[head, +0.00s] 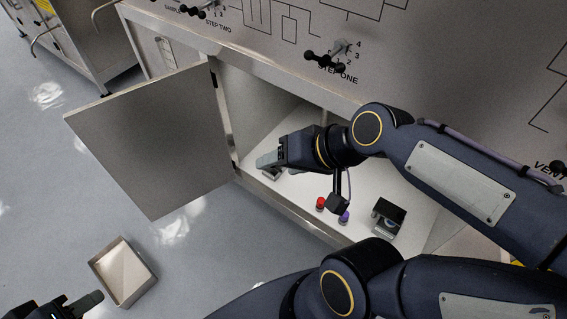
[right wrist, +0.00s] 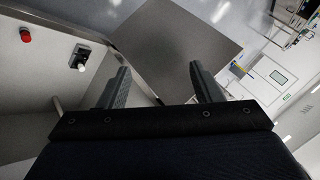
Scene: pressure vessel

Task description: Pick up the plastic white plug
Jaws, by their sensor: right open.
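A small white plug (right wrist: 81,66) shows in the right wrist view, at a small dark and metallic block (right wrist: 79,56) on the white cabinet floor. It lies to the left of the fingers of my right gripper (right wrist: 160,76), apart from them. That gripper is open with nothing between its fingers.
A red plug (head: 320,203), a purple plug (head: 344,216) and a dark block (head: 388,215) stand on the cabinet floor to the right. The cabinet door (head: 150,140) hangs open at left. An open box (head: 145,283) sits on the clear grey floor.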

